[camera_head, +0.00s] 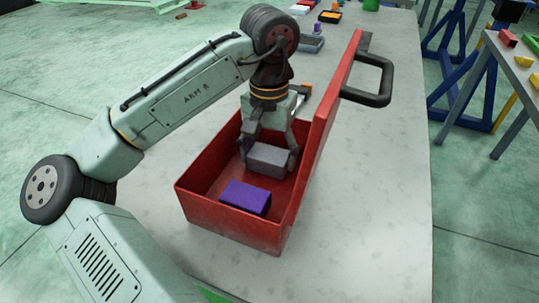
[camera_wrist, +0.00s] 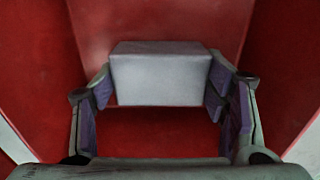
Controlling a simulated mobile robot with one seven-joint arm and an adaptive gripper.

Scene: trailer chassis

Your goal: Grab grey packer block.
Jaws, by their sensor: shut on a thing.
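The grey packer block (camera_head: 268,158) is inside an open red box (camera_head: 215,211). My gripper (camera_head: 269,159) reaches down into the box and is shut on the block, with one finger at each end. In the wrist view the grey block (camera_wrist: 160,75) sits between the two fingers of my gripper (camera_wrist: 160,92). Red box floor (camera_wrist: 155,130) shows below the block there. I cannot tell whether the block touches the floor.
A purple block (camera_head: 246,197) lies in the near part of the box. The raised red lid with a black handle (camera_head: 368,80) stands along the right side. Small parts and trays (camera_head: 312,43) lie farther back on the grey table (camera_head: 375,200). The table right of the box is clear.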

